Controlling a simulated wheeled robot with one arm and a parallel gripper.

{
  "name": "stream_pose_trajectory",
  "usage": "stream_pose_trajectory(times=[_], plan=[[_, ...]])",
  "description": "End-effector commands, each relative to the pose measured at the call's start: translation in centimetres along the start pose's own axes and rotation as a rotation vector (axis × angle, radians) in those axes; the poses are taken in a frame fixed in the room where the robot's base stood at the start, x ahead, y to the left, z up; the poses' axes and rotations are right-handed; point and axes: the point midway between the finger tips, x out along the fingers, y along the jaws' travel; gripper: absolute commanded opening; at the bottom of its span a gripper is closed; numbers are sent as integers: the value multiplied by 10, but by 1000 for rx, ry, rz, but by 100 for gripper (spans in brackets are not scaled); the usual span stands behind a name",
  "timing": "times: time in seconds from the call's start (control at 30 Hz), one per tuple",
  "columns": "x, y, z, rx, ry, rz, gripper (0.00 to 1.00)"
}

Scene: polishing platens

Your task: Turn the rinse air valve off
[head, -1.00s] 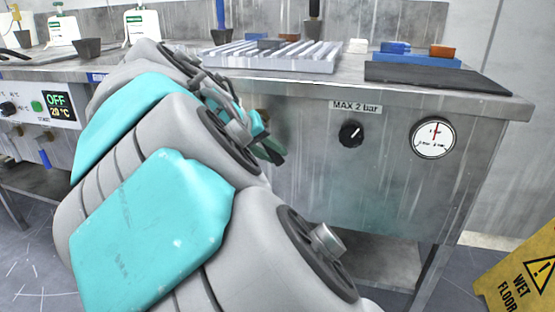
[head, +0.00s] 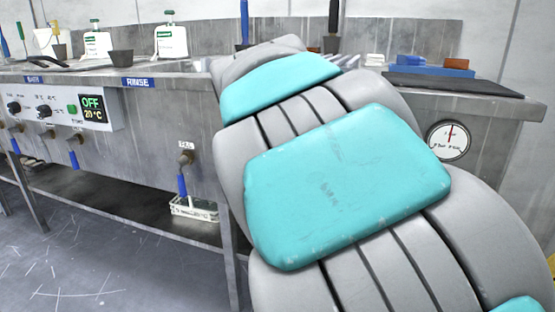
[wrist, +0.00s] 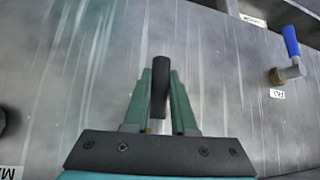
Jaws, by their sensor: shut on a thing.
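A black lever handle (wrist: 160,88) stands in the middle of the wrist view, against the steel panel of the bench. My gripper (wrist: 161,85) has its two green fingers closed on both sides of this handle. A small pale metal part (wrist: 155,125) shows below the handle, between the fingers. No label for this valve can be read, and the way its lever points relative to its pipe is unclear. In the head view my arm covers both the gripper and this valve.
A blue-handled tap (head: 182,170) marked FILL is left of my arm; it also shows in the wrist view (wrist: 290,60). A gauge (head: 449,140) is on the right panel. A control box (head: 70,110) reads OFF, 20 °C. Open floor lies front left.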

Motion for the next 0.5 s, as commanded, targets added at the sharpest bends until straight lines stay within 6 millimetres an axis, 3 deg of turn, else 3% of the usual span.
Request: stream_pose_trajectory(times=[0.43, 0.47, 0.5], plan=[[0, -1, -1, 7, 4, -8, 0], [0, -2, -1, 7, 4, -8, 27], [0, -1, -1, 7, 4, -8, 31]])
